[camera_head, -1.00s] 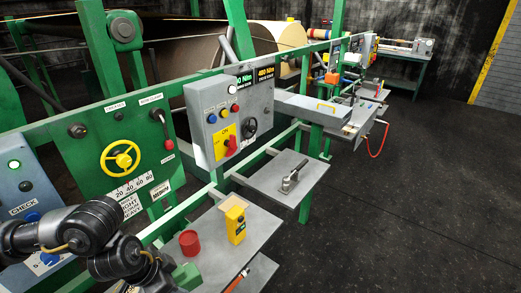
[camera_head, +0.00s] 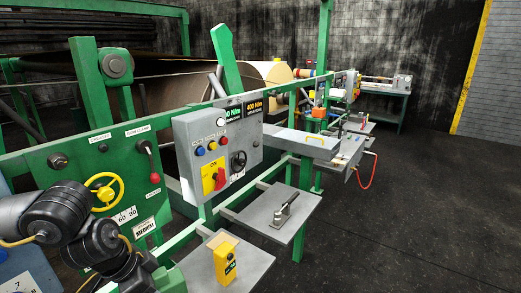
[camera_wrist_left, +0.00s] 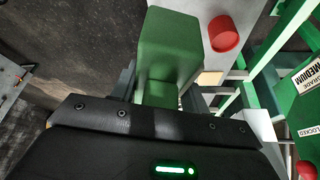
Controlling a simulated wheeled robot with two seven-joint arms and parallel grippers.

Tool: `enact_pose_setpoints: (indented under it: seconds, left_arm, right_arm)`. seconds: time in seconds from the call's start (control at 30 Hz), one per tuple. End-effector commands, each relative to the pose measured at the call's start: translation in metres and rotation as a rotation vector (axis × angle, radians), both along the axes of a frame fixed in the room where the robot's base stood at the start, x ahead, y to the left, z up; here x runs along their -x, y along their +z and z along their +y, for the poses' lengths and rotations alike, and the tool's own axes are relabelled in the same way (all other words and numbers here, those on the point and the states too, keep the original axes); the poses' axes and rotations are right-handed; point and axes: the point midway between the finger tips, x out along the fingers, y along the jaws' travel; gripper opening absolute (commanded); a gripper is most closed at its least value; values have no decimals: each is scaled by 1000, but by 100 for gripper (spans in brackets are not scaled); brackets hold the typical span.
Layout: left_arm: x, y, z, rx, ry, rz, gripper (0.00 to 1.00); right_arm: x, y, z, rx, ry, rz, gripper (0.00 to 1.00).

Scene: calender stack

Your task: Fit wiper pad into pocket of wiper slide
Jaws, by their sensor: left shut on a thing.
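My left gripper (camera_wrist_left: 158,98) is shut on a green block (camera_wrist_left: 170,45), which sticks out beyond the fingers in the left wrist view. I cannot tell for sure that this block is the wiper pad. In the head view my left arm comes in from the left, and the green block (camera_head: 168,278) shows at the bottom edge beside the wrist. I cannot pick out the wiper slide or its pocket. A metal device with a handle (camera_head: 284,213) sits on a grey shelf to the right, apart from the gripper. My right gripper is not in view.
A yellow device (camera_head: 225,264) stands on the near grey shelf (camera_head: 250,265). A red cup (camera_wrist_left: 223,34) shows in the left wrist view. The grey control box (camera_head: 221,143), green panel (camera_head: 68,188) and yellow handwheel (camera_head: 104,191) stand behind. Open floor (camera_head: 390,230) lies to the right.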

Motion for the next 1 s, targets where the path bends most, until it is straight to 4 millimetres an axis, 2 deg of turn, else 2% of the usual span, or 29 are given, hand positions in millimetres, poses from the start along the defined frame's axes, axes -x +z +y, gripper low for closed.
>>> enact_pose_setpoints:
  seconds: [0.37, 0.47, 0.8, 0.9, 1.0]
  left_arm:
    - [8, -12, -8, 0, 1, 2, 12]
    - [9, -22, -9, 4, -1, 3, 12]
    - [32, -117, -11, 15, -4, 6, 12]
    - [39, -136, -9, 7, 0, 5, 12]
    - [43, -146, -8, 2, 1, 2, 12]
  right_arm:
    - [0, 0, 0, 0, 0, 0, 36]
    - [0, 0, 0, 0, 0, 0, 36]
    - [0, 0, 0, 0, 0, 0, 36]
    - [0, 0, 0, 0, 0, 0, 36]
    - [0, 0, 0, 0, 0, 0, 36]
